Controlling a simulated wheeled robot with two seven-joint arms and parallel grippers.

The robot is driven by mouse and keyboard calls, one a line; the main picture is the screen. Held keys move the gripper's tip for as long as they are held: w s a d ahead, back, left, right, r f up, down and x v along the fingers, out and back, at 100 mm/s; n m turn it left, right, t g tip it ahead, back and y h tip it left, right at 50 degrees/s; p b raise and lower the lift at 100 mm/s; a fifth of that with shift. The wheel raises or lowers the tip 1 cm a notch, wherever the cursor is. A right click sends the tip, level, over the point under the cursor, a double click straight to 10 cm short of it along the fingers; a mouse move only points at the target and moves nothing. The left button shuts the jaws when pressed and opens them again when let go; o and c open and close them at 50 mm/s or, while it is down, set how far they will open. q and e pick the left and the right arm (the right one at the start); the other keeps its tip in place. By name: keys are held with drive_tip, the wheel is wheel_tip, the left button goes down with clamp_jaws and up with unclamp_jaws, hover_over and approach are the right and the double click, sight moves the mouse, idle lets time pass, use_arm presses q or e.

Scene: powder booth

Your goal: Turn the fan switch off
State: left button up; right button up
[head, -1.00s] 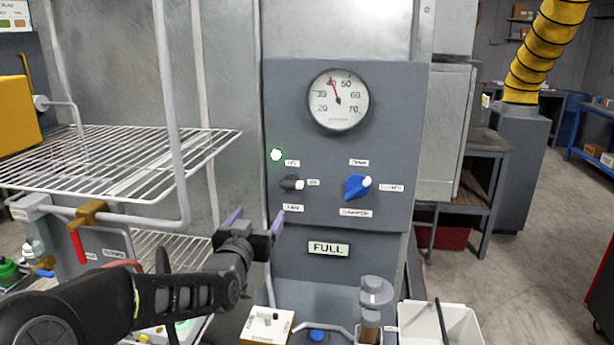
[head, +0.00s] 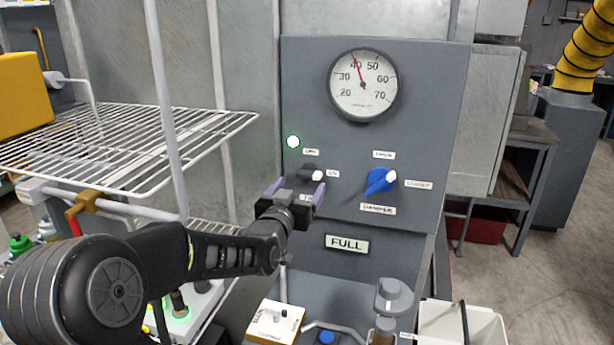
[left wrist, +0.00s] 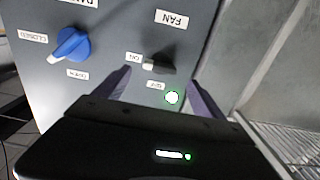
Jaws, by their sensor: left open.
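The fan switch (head: 312,173) is a small dark knob with a white tip, on the grey control panel (head: 437,110). Its white tip points right, to the ON label (head: 333,174); the OFF label (head: 310,152) is above it. In the left wrist view the fan switch (left wrist: 158,66) shows, turned over, with its tip toward ON. My left gripper (head: 296,191) is open, its purple fingers just below and left of the switch in the head view. In the left wrist view the switch appears between the fingers; I cannot tell any contact. My right gripper is out of view.
A lit green-white lamp (head: 293,141) is above left of the switch. A blue damper knob (head: 381,181) is to its right, a gauge (head: 363,85) above, a FULL sign (head: 347,243) below. A wire rack (head: 120,140) stands left, close to my arm.

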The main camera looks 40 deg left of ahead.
sight(307, 177)
use_arm(q)
drive_tip(key=p+x, duration=0.1)
drive_tip(key=x, duration=0.4)
drive_tip(key=shift+w+p, duration=0.15)
drive_tip(key=shift+p, duration=0.25)
drive_tip(key=shift+w+a, duration=0.2)
drive_tip(key=shift+w, duration=0.25)
drive_tip(key=shift+c, duration=0.2)
drive_tip(key=shift+f, duration=0.1)
drive_tip(key=c, duration=1.3)
